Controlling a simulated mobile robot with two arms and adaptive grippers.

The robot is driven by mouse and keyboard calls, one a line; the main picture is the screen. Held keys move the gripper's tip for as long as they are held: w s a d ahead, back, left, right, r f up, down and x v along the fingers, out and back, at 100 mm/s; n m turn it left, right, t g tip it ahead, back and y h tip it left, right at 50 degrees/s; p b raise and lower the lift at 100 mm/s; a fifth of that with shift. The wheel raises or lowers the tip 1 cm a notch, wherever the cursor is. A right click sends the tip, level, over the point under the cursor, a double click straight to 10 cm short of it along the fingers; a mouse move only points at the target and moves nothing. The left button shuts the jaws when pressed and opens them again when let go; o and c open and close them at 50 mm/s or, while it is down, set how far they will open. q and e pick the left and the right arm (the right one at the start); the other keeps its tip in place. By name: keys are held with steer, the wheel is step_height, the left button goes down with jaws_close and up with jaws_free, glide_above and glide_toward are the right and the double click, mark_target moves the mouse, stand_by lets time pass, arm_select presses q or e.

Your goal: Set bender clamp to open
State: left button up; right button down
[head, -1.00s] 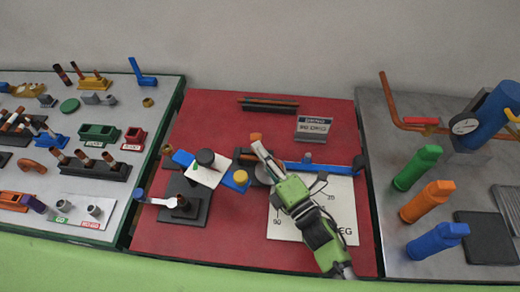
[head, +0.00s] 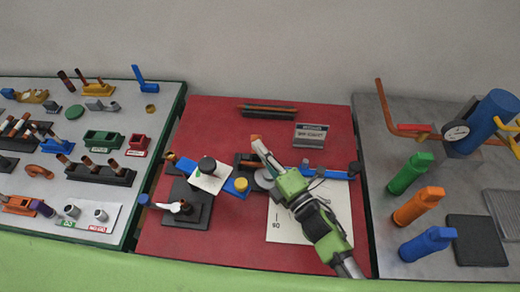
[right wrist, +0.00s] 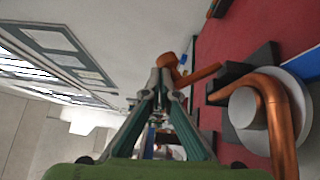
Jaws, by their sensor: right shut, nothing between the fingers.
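The tube bender lies on the red board (head: 210,120), with a blue arm (head: 330,174) to the right and a blue lever (head: 183,164) to the left. In the right wrist view this orange piece (right wrist: 168,62) shows just beyond the shut fingers; contact is unclear. A copper tube (right wrist: 282,130) bends around a grey disc there. I cannot tell for sure which part is the clamp. My left gripper is out of view.
A black base with a white lever (head: 172,206) is at left. Fittings fill the left board. The red board's back left is clear.

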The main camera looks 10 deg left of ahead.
steer(key=shift+w+r+b, duration=0.25)
steer(key=shift+w, duration=0.75)
steer(key=shift+w+r+b, duration=0.2)
steer(key=shift+w+r, duration=0.05)
steer(key=shift+w, duration=0.7)
steer(key=v, duration=1.2)
